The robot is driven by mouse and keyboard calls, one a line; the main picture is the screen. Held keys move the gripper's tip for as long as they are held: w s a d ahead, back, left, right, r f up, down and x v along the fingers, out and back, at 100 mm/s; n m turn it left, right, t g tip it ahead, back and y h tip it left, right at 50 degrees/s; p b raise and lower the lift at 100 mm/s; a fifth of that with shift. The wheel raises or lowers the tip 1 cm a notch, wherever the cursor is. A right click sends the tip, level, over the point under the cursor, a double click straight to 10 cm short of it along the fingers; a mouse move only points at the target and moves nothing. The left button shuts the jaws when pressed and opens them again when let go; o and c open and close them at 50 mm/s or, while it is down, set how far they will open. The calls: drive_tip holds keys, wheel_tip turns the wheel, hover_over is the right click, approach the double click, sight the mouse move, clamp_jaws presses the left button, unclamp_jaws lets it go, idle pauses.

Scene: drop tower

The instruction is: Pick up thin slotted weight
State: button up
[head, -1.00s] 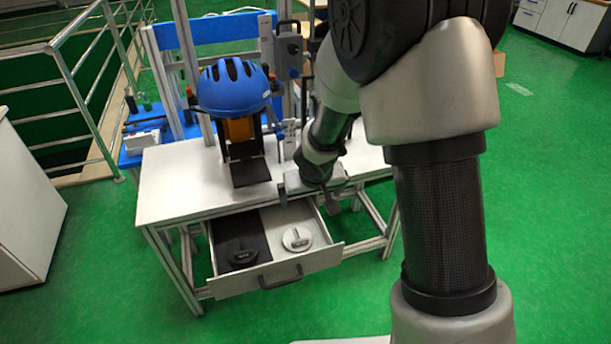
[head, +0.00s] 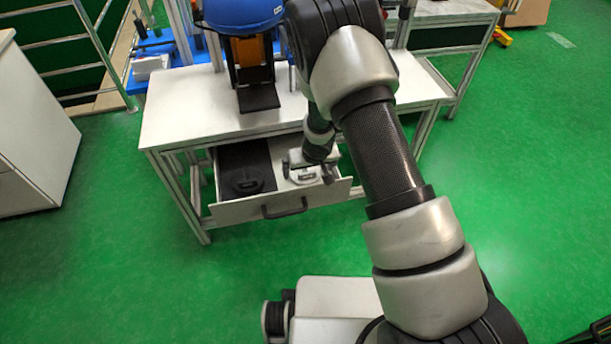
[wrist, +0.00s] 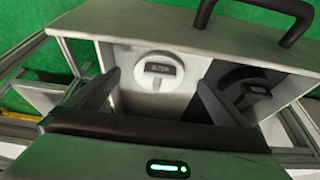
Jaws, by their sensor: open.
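Two round slotted weights lie in the open drawer (head: 322,193); which one is the thin one I cannot tell. A pale grey weight (head: 306,179) lies on the drawer's light right half. A black weight (head: 244,181) lies on the dark left half. In the wrist view, the pale weight (wrist: 144,80) shows between my fingers, and the black weight (wrist: 246,88) shows to the right, partly behind a finger. My gripper (head: 308,173) is open and empty, above the drawer's right half, and partly hides the pale weight in the head view.
The drawer's front wall has a dark handle (head: 284,208). The white tabletop (head: 185,110) lies above the drawer. A stand with a blue helmet (head: 240,14) is on it, left of my arm. Green floor is open in front.

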sight(313, 174)
drive_tip(key=x, duration=0.5)
drive_tip(key=shift+w+a+f+b, duration=0.2)
drive_tip(key=shift+w+b, duration=0.2)
drive_tip(key=shift+w, duration=0.15)
drive_tip(key=c, duration=1.7)
drive_tip(key=shift+w+r, duration=0.1)
drive_tip(key=shift+r, duration=0.05)
drive_tip(key=shift+c, duration=1.4)
